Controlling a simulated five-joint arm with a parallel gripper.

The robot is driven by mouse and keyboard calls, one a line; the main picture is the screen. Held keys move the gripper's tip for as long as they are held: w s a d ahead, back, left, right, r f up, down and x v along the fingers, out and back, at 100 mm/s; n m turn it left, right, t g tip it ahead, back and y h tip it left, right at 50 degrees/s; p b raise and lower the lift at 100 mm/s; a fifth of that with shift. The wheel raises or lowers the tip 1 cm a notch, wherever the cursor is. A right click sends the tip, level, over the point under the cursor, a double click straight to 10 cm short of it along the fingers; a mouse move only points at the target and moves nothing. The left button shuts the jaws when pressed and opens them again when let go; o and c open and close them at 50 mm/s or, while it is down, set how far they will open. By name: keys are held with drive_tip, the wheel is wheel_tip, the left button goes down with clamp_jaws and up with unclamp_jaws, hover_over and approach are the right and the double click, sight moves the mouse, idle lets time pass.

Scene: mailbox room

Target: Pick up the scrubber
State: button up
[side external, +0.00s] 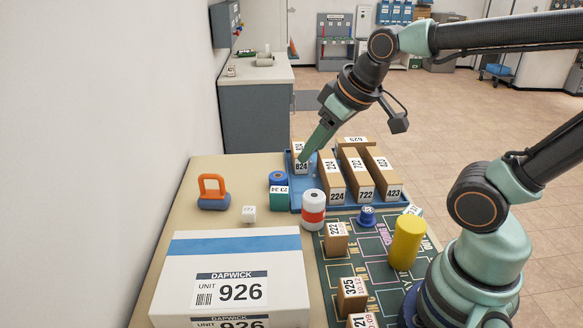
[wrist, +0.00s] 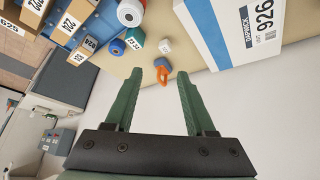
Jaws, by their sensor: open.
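The scrubber has a blue base and an upright orange loop handle (side external: 211,184). It stands on the beige table near its left edge in the side view. In the wrist view the scrubber (wrist: 163,77) appears small, between and beyond the fingertips. My gripper (side external: 303,158) has green fingers and is well to the right of the scrubber in the side view, in front of or over the box marked 824. In the wrist view my gripper (wrist: 160,71) is open, with nothing between its fingers.
A blue tray (side external: 338,203) holds several numbered brown boxes. A large white box (side external: 230,280) fills the front left. A yellow cylinder (side external: 406,243) stands near my base.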

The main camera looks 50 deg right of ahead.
drive_tip(key=w+f+n+t, duration=0.2)
drive_tip(key=w+f+n, duration=0.15)
drive_tip(key=w, duration=0.75)
drive_tip(key=n+t, duration=0.2)
drive_tip(key=n, duration=0.3)
approach(215, 176)
drive_tip(key=x, duration=0.5)
drive_tip(key=shift+y, duration=0.3)
drive_tip(key=x, duration=0.4)
drive_tip(key=shift+d, duration=0.15)
drive_tip(key=shift+w+f, duration=0.35)
drive_tip(key=shift+w, duration=0.15)
clamp_jaws()
